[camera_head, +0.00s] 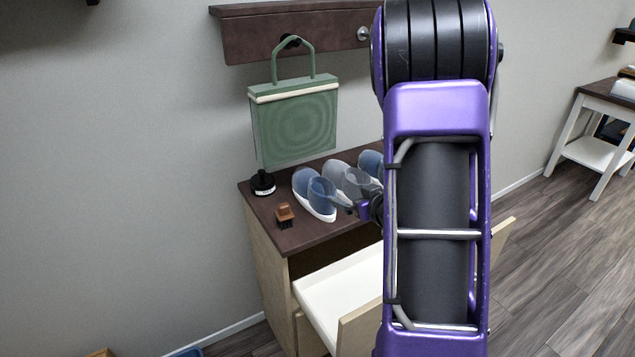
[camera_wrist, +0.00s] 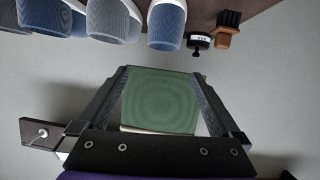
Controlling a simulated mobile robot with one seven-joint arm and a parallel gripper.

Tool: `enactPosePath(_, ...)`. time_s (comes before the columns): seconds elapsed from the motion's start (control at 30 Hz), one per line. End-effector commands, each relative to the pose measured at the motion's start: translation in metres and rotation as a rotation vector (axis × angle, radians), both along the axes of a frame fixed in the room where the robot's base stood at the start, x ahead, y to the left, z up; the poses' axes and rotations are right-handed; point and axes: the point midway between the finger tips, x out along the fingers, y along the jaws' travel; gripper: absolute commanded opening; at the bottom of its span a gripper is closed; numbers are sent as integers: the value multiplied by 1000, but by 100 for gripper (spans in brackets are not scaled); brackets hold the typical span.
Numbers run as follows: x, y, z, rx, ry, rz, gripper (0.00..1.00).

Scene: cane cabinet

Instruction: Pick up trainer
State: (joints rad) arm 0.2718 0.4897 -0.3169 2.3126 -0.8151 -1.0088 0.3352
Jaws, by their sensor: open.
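Several trainers stand in a row on the dark cabinet top (camera_head: 318,236). In the head view, a blue trainer with a white sole (camera_head: 305,189) is nearest the left end; greyish (camera_head: 335,172) and blue (camera_head: 370,162) ones stand behind it, partly hidden by my arm. In the wrist view, the trainers cross the upper left: a blue one (camera_wrist: 167,27), a pale one (camera_wrist: 112,20) and a darker one (camera_wrist: 48,17). My gripper (camera_wrist: 162,72) is open, with nothing between its fingers. The head view shows it only partly, close beside the trainers; contact is unclear.
A green bag (camera_head: 295,122) hangs from a wall rack (camera_head: 300,32) behind the cabinet, and shows beyond my fingers in the wrist view (camera_wrist: 162,100). A black tin (camera_head: 263,183) and brown brush (camera_head: 285,214) stand left of the trainers. A drawer (camera_head: 335,287) is pulled out below.

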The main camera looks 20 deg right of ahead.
Motion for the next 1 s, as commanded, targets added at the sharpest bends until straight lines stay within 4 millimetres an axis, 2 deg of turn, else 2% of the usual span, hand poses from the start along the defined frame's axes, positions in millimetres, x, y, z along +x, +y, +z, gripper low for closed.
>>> enactPosePath(0.07, -8, 3, -7, 36, 8, -2, 100)
enactPosePath(0.17, -6, 7, -12, 55, 8, 1, 100)
enactPosePath(0.27, 8, 10, -19, 57, 9, 3, 100)
enactPosePath(0.6, 76, 18, -46, 52, 9, 3, 100)
enactPosePath(0.73, 93, 19, -53, 53, 9, 1, 100)
enactPosePath(1.0, 113, 22, -58, 52, 8, 2, 100)
